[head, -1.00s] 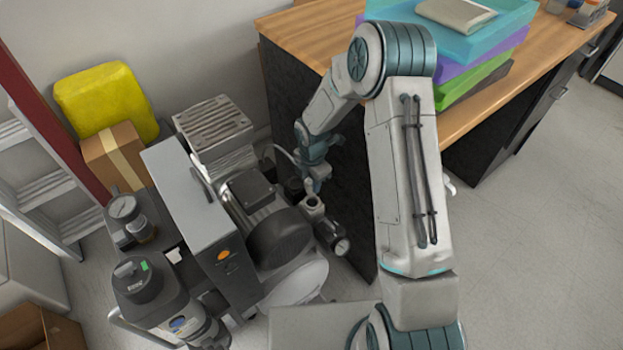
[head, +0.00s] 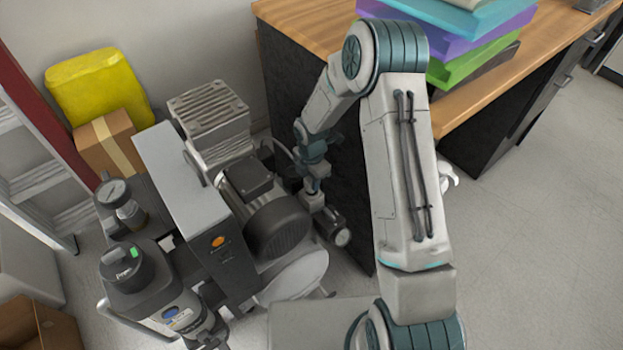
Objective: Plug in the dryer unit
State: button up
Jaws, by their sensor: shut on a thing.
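The compressor assembly stands on the floor at left centre in the head view. It includes a tall grey cabinet (head: 203,215) with an orange button, a dark motor (head: 272,225) and a finned metal box (head: 212,118). Which part is the dryer unit, I cannot tell for sure. My gripper (head: 313,192) points down between the motor and the desk's dark side, just above a fitting with a round gauge (head: 341,237). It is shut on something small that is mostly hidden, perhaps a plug. A thin cable (head: 283,150) curves behind my wrist. No socket can be made out.
The wooden desk (head: 300,35) with stacked coloured trays (head: 455,45) stands close to my arm on the right. A cardboard box (head: 105,145), a yellow bundle (head: 95,85) and a ladder (head: 40,180) are at the left. Floor at the right is open.

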jog(key=shift+f, duration=0.1)
jog(key=shift+f+b, duration=0.65)
jog(key=shift+f, duration=0.2)
jog(key=o, duration=1.1)
jog(key=shift+c, duration=0.2)
notch_tip(320, 180, up, 14)
jog(key=p, duration=0.3)
